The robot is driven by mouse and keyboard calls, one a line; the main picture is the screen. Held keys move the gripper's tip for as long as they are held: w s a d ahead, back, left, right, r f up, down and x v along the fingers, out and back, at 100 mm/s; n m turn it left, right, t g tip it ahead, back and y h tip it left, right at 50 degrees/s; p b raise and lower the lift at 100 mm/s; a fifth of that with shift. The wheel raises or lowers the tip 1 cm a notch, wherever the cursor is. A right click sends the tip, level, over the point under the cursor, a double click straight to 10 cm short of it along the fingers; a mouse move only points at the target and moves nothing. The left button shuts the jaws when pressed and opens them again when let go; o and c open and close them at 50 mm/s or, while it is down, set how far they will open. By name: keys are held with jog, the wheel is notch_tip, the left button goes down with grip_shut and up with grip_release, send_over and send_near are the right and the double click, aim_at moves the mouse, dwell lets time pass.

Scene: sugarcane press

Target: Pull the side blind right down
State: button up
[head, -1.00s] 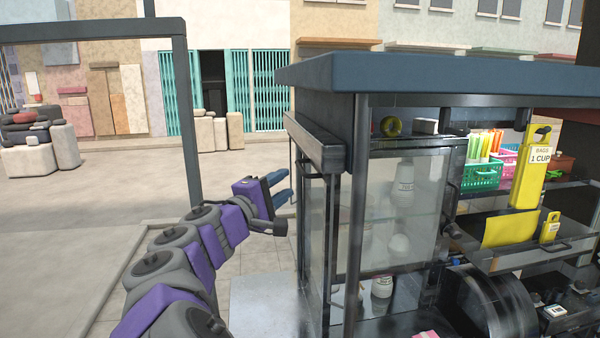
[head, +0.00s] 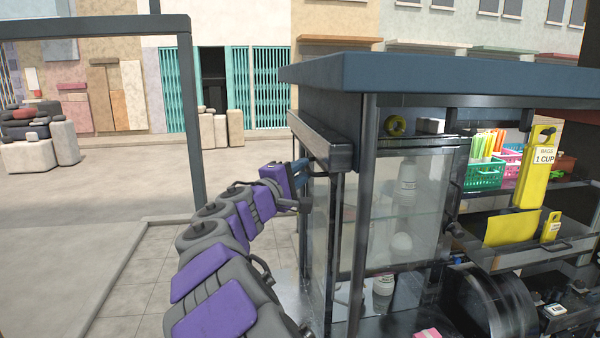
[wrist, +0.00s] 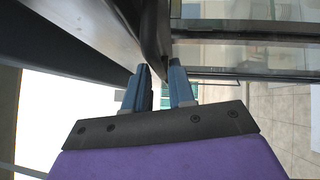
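The side blind (head: 318,140) is a dark grey housing high under the roof on the stall's left side. Below it a thin dark handle (head: 322,172) shows, partly hidden by my fingers. My gripper (head: 304,165) is raised to just under the blind's left end, with its blue fingertips at the handle. In the wrist view, the blue fingers of my gripper (wrist: 161,72) stand apart, and a dark curved bar (wrist: 155,35) comes down to the gap between the tips. I cannot tell whether they touch it.
The stall's roof (head: 450,75) juts out above my arm, and a dark post (head: 362,220) stands to the right. Glass panels (head: 400,210) and shelves with baskets (head: 484,176) lie inside.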

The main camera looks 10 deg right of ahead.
jog(key=shift+a, duration=0.3)
jog(key=c, duration=0.3)
jog(key=shift+d, duration=0.1)
grip_shut()
jog(key=shift+d, duration=0.1)
jog(key=shift+d, duration=0.1)
jog(key=shift+f, duration=0.1)
